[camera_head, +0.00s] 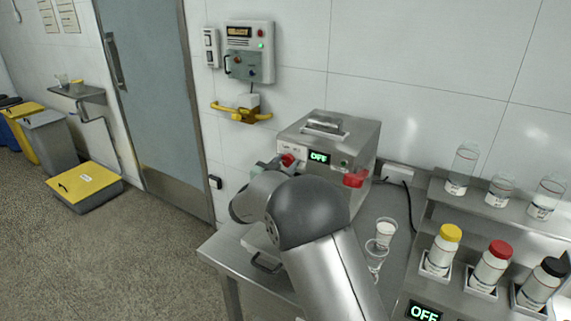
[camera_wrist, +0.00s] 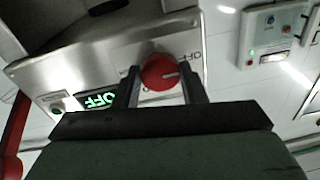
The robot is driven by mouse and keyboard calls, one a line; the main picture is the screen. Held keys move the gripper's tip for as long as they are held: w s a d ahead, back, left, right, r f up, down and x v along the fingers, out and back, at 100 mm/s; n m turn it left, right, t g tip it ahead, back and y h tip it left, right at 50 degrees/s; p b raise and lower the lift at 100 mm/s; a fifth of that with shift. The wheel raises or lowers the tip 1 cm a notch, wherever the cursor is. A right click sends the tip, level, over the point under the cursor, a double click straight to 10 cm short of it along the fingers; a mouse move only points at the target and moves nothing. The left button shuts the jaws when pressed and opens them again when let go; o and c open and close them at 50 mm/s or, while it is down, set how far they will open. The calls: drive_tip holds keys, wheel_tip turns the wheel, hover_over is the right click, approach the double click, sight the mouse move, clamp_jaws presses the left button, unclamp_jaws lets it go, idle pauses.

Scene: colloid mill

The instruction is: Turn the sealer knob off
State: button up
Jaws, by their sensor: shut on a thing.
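The sealer (camera_head: 334,141) is a steel box on the steel table against the wall. Its display (camera_head: 319,157) reads OFF in green, and the display also shows in the wrist view (camera_wrist: 98,99). The red sealer knob (camera_head: 288,160) is on the left of its front panel. My gripper (camera_wrist: 164,84) is shut on the knob, one finger on each side. In the head view my arm hides most of the gripper and the lower sealer front.
A red handle (camera_head: 355,179) sticks out at the sealer's right front. Two clear cups (camera_head: 385,231) stand to the right on the table. A rack (camera_head: 437,195) with several bottles is further right. A wall control box (camera_head: 249,52) hangs behind.

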drive_tip(key=o, duration=1)
drive_tip(key=shift+a, duration=0.1)
drive_tip(key=b+v, duration=0.3)
drive_tip(key=v, duration=1.4)
drive_tip(key=shift+s+r, duration=0.1)
drive_tip(key=shift+s, duration=0.2)
drive_tip(key=shift+w, duration=0.1)
drive_tip(key=w+d+n+g+y, duration=0.1)
drive_tip(key=d+n+g+y, duration=0.2)
drive_tip(key=d+n+y, duration=0.5)
drive_tip(key=s+d+f+g, duration=0.3)
drive_tip(key=s+d, duration=0.3)
drive_tip(key=s, duration=0.4)
drive_tip(key=s+d+f+g, duration=0.3)
drive_tip(key=s+d+g, duration=0.3)
drive_tip(key=s, duration=0.5)
drive_tip(key=s+d+f+m+g, duration=0.1)
drive_tip(key=s+d+f+g, duration=0.2)
drive_tip(key=s, duration=0.7)
drive_tip(key=shift+s+d+g, duration=0.2)
drive_tip(key=shift+d+g, duration=0.9)
drive_tip(key=shift+d, duration=0.8)
